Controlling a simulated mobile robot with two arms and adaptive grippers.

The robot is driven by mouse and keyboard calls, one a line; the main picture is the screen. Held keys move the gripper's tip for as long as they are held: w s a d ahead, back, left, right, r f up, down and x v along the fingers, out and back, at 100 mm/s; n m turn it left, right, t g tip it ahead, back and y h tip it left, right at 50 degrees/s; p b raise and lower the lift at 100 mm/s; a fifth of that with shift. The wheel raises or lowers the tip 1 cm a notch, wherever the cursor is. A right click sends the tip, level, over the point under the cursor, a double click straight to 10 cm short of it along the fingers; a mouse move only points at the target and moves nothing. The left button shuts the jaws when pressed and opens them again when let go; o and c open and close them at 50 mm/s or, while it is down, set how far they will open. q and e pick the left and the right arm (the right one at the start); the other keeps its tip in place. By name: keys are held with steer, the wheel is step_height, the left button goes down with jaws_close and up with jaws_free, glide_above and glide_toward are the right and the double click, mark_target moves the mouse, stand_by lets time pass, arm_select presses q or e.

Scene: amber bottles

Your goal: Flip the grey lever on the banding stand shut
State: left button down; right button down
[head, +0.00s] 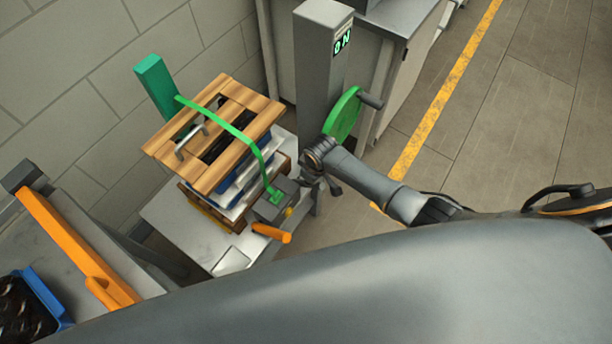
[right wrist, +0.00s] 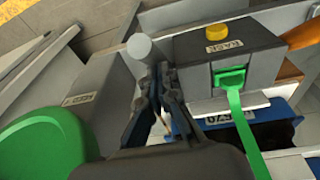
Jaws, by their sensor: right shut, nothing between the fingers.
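The banding stand carries a grey clamp box (head: 273,207) at its right side; in the right wrist view the box (right wrist: 195,50) has a label and a yellow knob (right wrist: 216,32). A light grey round-ended bar (right wrist: 140,47), which looks like the grey lever, rises beside the box, right at my right fingertips. My right gripper (right wrist: 152,80) is shut with nothing held; whether it touches the bar I cannot tell. In the head view my right gripper (head: 326,184) is just right of the box and partly hides this area. My left gripper is out of view.
A green strap (head: 236,130) runs over a wooden crate stack (head: 240,110) to the box. An orange handle (head: 271,233) sticks out in front. A green wheel (head: 343,117) with a crank is on the grey column (head: 318,60). Open floor lies right.

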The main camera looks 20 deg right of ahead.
mark_target(317, 186)
steer(key=shift+s+d+f+t+y, duration=0.4)
steer(key=shift+d+f, duration=0.05)
steer(key=shift+f, duration=0.1)
steer(key=shift+s+d+f+t, duration=0.1)
steer(key=shift+d+f+t, duration=0.05)
steer(key=shift+f+t, duration=0.15)
steer(key=shift+s+d+f, duration=0.15)
steer(key=shift+s+f, duration=0.1)
steer(key=shift+s, duration=0.05)
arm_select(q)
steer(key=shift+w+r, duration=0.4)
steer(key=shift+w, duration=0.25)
arm_select(e)
steer(key=shift+d+f, duration=0.1)
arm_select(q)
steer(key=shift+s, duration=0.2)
arm_select(e)
steer(key=shift+s, duration=0.15)
